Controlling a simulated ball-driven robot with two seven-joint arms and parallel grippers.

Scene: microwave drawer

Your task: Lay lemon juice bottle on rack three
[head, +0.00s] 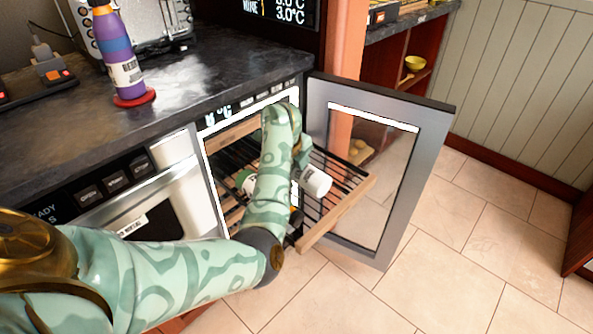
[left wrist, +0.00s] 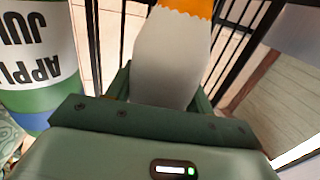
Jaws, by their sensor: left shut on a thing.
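My left arm reaches into the open cooler, and my left gripper (head: 303,163) is over the pulled-out wire rack (head: 350,177), partly hidden by the arm. In the left wrist view the gripper (left wrist: 160,95) is shut on a white bottle (left wrist: 168,65) with an orange, zigzag-edged band, which I take as the lemon juice bottle; no name is readable on it. The rack's black bars show beyond it. Whether it touches the bars I cannot tell. A white bottle end (head: 315,181) shows beside the gripper in the head view. My right gripper is not in view.
An apple juice bottle (left wrist: 40,60) is close left of the held bottle. The glass cooler door (head: 372,185) stands open right of the rack. A purple bottle (head: 118,55) stands on a red disc (head: 135,97) on the dark counter (head: 200,80). Tiled floor is clear at right.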

